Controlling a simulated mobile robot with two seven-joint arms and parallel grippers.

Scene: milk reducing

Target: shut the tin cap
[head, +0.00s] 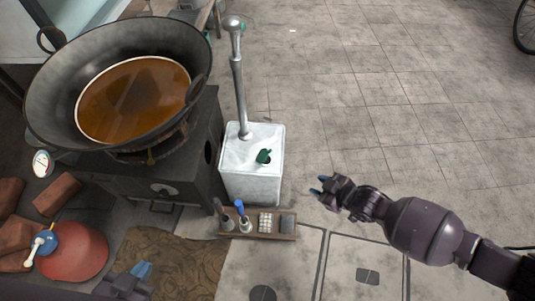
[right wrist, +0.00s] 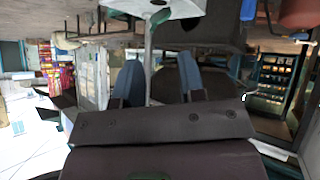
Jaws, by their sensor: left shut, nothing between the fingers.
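The white, square tin (head: 252,184) stands upright beside the stove. Its small green cap (head: 263,155) is on the top face and appears tilted up beside a dark opening; whether it is hinged is too small to tell. My left gripper (head: 142,269) is shut and empty at the lower left, over a brown mat, away from the tin.
A wide black pan (head: 50,100) of brown liquid sits on the dark stove (head: 205,150). A tall metal tool (head: 239,95) rises at the tin's back edge. A small wooden tray (head: 257,236) of utensils lies in front.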

